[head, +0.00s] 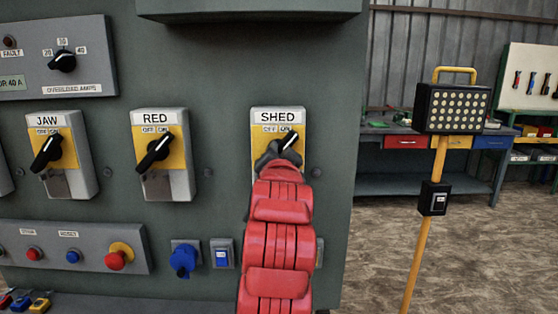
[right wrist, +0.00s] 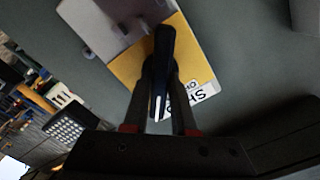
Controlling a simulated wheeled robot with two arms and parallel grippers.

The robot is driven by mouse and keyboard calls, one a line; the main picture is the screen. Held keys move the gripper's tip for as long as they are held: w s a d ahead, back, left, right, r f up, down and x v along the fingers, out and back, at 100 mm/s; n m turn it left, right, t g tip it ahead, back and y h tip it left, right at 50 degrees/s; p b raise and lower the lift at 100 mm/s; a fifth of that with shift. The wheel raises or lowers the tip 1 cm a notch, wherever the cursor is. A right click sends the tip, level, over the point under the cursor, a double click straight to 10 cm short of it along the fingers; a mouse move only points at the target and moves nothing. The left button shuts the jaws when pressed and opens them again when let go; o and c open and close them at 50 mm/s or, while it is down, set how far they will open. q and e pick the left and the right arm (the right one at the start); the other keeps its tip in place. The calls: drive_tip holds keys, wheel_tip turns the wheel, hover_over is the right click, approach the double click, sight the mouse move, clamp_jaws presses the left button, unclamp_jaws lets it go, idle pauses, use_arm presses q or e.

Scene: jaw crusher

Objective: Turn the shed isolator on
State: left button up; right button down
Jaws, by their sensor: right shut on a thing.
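The shed isolator (head: 259,145) is a grey box with a yellow plate and a white SHED label, on the right part of the green panel. Its black rotary handle (head: 291,141) slants up to the right, its white-marked end by the ON marking. My right gripper (head: 275,153) comes from below and covers the lower part of the isolator. In the right wrist view, the handle (right wrist: 161,55) sits between the two fingers of my right gripper (right wrist: 160,88), which is shut on it. My left gripper is not in view.
The JAW isolator (head: 83,155) and RED isolator (head: 180,150) are to the left on the same panel. A control strip (head: 85,250) with push buttons and a blue socket (head: 184,259) sit below. A work lamp on a yellow stand (head: 452,108) stands right of the panel.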

drive_tip(key=shift+m, duration=0.6)
drive_tip(key=c, duration=0.7)
unclamp_jaws()
drive_tip(key=s+b, duration=0.1)
drive_tip(key=s, duration=1.6)
drive_tip(key=shift+s, duration=0.2)
